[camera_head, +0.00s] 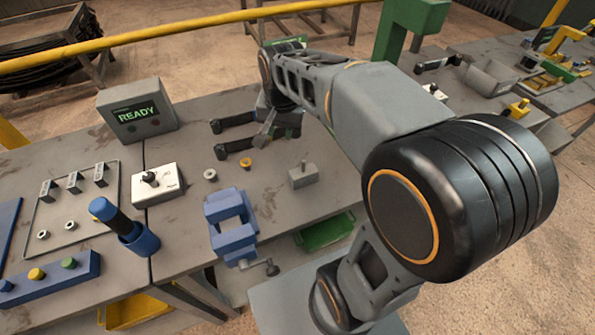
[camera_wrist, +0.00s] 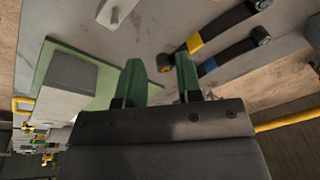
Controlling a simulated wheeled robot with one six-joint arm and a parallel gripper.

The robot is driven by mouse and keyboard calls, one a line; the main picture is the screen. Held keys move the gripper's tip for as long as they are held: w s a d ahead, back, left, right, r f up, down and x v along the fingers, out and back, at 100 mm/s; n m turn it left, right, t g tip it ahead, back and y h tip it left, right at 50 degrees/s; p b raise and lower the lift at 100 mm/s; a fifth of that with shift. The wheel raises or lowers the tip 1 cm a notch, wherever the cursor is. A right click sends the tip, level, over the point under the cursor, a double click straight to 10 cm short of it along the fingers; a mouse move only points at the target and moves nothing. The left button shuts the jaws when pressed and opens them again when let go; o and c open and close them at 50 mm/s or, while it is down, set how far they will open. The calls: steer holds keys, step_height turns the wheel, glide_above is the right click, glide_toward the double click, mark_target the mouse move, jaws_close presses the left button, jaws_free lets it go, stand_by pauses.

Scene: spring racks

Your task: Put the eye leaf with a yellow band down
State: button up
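The eye leaf with a yellow band (camera_wrist: 221,27) is a dark, slightly curved strip lying on the grey bench in the wrist view. A second dark leaf with a blue band (camera_wrist: 235,53) lies beside it. The near eye of the yellow-banded leaf appears just beyond my gripper (camera_wrist: 161,75), whose green fingertips are apart with nothing between them. In the head view two dark leaf ends, an upper one (camera_head: 236,121) and a lower one (camera_head: 238,145), show left of my gripper (camera_head: 283,124). Their bands are hidden there, so I cannot tell which is which.
A yellow ring (camera_head: 246,163), a grey ring (camera_head: 210,175) and a grey block with a pin (camera_head: 303,176) stand nearby. A blue vise (camera_head: 231,222) sits at the bench's front edge. A READY display (camera_head: 138,112) stands left. A green plate (camera_wrist: 52,67) carries a grey block.

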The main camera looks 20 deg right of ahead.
steer(key=s+f+n, duration=0.2)
steer(key=s+n, duration=0.1)
steer(key=s, duration=0.2)
steer(key=s+f+n+t, duration=0.1)
steer(key=s+f+n, duration=0.1)
steer(key=s, duration=0.4)
steer(key=shift+s+a+f+n, duration=0.2)
steer(key=shift+f+n, duration=0.05)
steer(key=shift+n, duration=0.65)
steer(key=shift+r+p, duration=0.4)
steer(key=shift+r, duration=0.15)
